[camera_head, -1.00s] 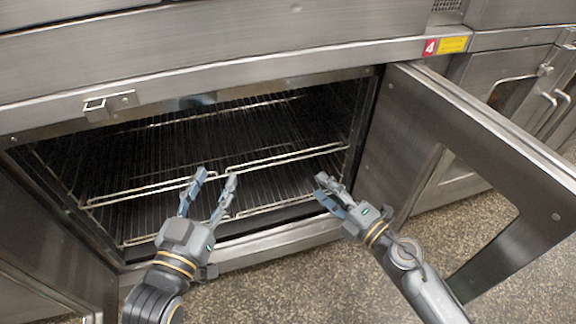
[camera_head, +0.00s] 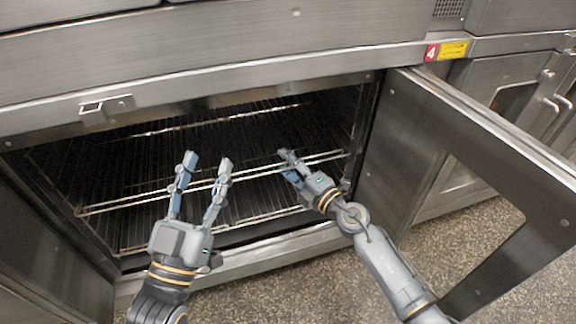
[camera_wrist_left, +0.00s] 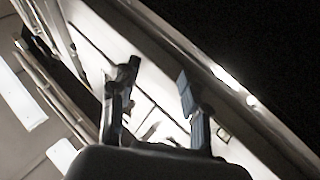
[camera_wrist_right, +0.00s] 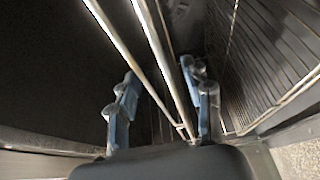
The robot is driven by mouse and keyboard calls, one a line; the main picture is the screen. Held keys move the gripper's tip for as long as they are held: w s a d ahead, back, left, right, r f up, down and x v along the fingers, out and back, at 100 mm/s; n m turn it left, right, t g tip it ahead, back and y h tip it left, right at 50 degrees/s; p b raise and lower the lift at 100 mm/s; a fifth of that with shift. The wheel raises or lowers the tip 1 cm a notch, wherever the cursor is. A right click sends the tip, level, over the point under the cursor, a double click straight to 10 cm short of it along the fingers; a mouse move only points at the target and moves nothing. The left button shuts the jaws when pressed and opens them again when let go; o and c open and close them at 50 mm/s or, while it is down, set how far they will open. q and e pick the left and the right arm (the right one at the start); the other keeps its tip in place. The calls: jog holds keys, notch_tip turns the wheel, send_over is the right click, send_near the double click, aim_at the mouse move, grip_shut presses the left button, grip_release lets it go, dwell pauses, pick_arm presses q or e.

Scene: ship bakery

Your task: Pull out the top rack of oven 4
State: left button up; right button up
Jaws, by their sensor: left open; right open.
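Oven 4, marked by a red number label (camera_head: 432,52), stands open with wire racks inside. The top rack's front bar (camera_head: 258,172) runs across the opening. My left gripper (camera_head: 207,160) is open and empty; in the head view its fingertips overlap the left-middle part of this bar. My right gripper (camera_head: 287,163) is open at the right part of the bar. In the right wrist view, the rack's front bars (camera_wrist_right: 165,60) pass between the open fingers of my right gripper (camera_wrist_right: 160,85). In the left wrist view, no rack bar shows clearly between the left fingers (camera_wrist_left: 157,85).
The open right oven door (camera_head: 400,140) stands close beside my right arm. The left door (camera_head: 45,235) is open at the lower left. A lower rack (camera_head: 262,218) lies below the top one. Speckled floor (camera_head: 270,285) is free in front.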

grip_shut()
pick_arm(q)
jog(key=shift+w, duration=0.1)
pick_arm(e)
jog(key=shift+s, duration=0.15)
